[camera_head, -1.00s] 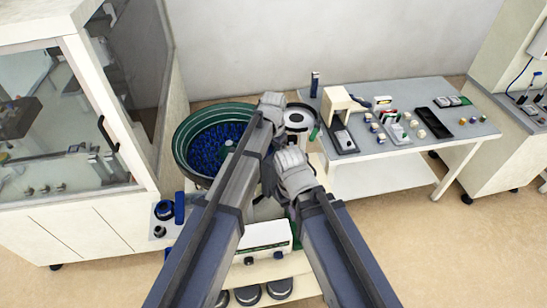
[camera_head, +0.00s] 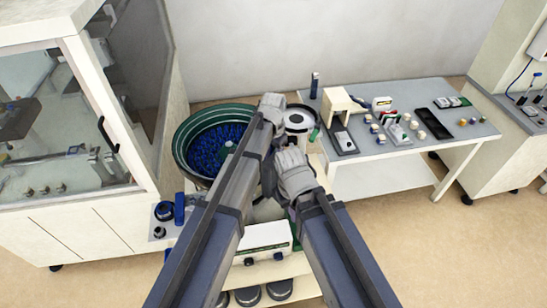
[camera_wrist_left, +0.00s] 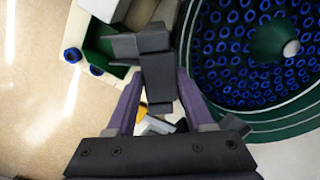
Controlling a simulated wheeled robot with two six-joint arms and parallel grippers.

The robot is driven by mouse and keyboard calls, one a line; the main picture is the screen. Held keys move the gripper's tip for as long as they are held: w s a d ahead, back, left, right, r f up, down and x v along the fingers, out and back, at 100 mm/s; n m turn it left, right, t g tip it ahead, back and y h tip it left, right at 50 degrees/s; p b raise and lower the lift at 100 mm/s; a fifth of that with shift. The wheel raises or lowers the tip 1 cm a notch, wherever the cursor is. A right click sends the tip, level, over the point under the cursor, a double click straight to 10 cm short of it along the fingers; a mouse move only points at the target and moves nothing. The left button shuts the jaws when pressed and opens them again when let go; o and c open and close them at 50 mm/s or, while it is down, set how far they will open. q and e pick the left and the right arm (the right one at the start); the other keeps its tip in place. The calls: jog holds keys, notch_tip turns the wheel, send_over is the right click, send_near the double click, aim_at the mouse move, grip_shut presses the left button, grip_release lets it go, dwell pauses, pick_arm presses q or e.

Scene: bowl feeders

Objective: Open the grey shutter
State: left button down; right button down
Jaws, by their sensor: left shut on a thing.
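The grey shutter (camera_wrist_left: 158,75) is a dark grey angled piece near the middle of the left wrist view. My left gripper (camera_wrist_left: 155,100) has its two purple fingers on either side of the shutter and is shut on it. The shutter stands beside the green-lined bowl (camera_wrist_left: 225,125) full of blue rings and next to a green-lined tray (camera_wrist_left: 92,48). In the head view, the bowl (camera_head: 178,150) is left of my arms. My arms hide the shutter there. My right wrist is right of the left arm; its fingers do not show.
A white control box (camera_head: 265,238) sits below my arms. A grey worktable (camera_head: 440,115) with several small parts is at the right. A glazed cabinet (camera_head: 70,110) stands close at the left. Open floor lies at the lower right.

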pick_arm(q)
notch_tip(320, 180, up, 4)
jog(key=p, duration=0.3)
jog(key=shift+f, duration=0.35)
jog(key=shift+c, duration=1.4)
grip_release()
notch_tip(320, 180, up, 8)
jog(key=p, duration=0.8)
jog(key=shift+f, duration=0.15)
